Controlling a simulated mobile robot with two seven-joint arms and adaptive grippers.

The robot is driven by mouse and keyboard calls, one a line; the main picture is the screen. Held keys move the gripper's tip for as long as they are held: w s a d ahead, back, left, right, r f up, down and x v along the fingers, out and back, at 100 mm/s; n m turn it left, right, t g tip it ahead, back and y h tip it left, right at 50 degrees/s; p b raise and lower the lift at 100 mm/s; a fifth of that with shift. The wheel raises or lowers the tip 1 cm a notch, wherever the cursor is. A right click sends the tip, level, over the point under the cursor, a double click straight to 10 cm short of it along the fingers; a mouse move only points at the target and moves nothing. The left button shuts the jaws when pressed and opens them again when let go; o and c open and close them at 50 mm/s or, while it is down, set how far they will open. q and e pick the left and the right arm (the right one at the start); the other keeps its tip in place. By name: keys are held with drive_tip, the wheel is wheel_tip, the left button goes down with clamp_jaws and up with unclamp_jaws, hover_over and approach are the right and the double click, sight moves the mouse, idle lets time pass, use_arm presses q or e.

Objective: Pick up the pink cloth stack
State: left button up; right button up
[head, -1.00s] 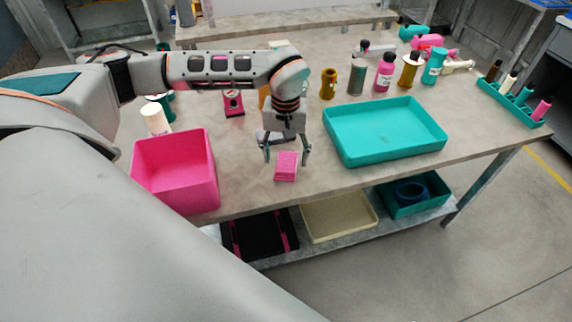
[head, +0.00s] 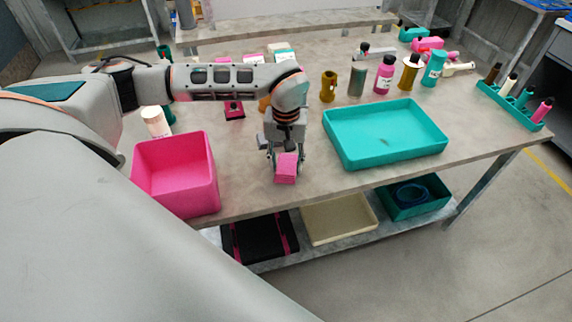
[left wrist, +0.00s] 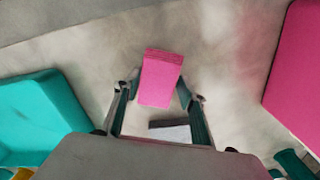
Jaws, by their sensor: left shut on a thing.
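The pink cloth stack (head: 286,170) is a small folded block near the table's front edge, between the pink bin and the teal tray. My left gripper (head: 286,165) points down over it and is shut on it, one finger on each side. In the left wrist view the cloth stack (left wrist: 161,78) sits between the fingertips of the gripper (left wrist: 158,92). I cannot tell whether the stack still touches the table. My right gripper is not in view.
A pink bin (head: 143,180) stands left of the gripper and a teal tray (head: 350,158) stands right. A grey and white block (left wrist: 170,132) lies close by the stack. Several bottles, such as a pink one (head: 384,77), stand behind the tray.

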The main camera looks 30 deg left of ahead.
sight(286, 165)
use_arm(q)
wheel_tip(286, 165, up, 20)
drive_tip(key=shift+p, duration=0.45)
drive_tip(key=shift+o, duration=0.6)
drive_tip(key=shift+f, duration=0.1)
